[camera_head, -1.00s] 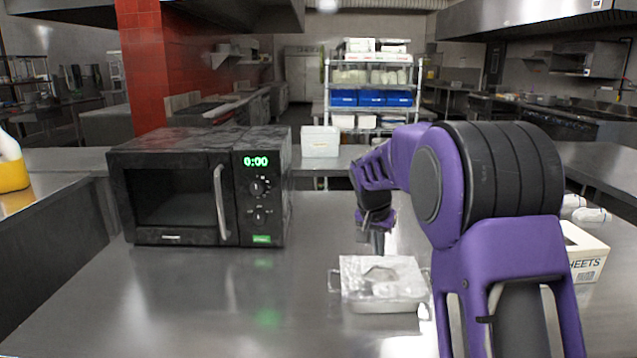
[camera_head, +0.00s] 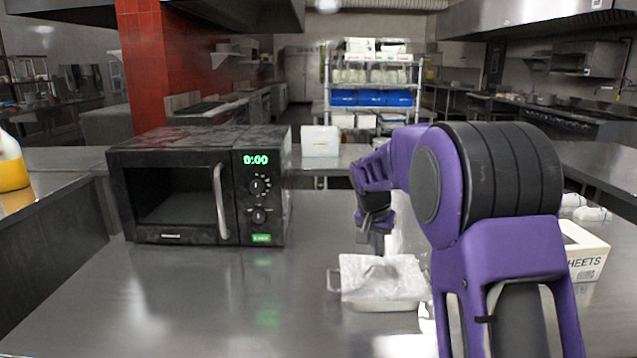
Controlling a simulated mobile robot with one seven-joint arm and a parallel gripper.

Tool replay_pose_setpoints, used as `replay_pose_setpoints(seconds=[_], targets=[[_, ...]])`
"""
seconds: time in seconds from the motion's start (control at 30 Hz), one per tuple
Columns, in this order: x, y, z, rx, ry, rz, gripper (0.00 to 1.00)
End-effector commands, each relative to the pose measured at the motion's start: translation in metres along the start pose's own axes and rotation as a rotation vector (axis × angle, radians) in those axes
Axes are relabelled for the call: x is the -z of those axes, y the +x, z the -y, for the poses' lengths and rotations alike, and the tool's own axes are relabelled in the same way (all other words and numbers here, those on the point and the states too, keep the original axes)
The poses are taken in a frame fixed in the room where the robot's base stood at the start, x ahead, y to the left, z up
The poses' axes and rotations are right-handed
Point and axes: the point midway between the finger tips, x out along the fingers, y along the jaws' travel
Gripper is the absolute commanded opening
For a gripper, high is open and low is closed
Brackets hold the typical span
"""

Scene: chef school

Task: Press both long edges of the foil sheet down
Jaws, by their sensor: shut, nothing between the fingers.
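A silvery, wrinkled foil sheet (camera_head: 378,276) lies over a shallow metal tray (camera_head: 385,305) on the steel counter. The sheet is creased and uneven, and its far edge stands up in a fold. My gripper (camera_head: 377,244) points down just behind the tray's far side, shut and empty. Its tips are partly hidden behind the raised far edge of the foil, so I cannot tell whether they touch it.
A black microwave (camera_head: 200,190) stands to the left. A white box marked "SHEETS" (camera_head: 585,255) stands at the right behind my arm, with white rolls (camera_head: 590,213) farther back. The counter (camera_head: 200,310) is clear in front of the microwave and left of the tray.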

Motion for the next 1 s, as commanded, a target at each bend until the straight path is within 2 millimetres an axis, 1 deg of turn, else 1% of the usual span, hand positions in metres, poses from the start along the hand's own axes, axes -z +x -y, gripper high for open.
replay_pose_setpoints(seconds=[0.5,1.0], targets=[[-0.0034,0.0079,-0.0001,0.0,0.0,0.001,0.0],[-0.0035,0.0082,-0.0001,-0.001,0.0,0.0,0.0]])
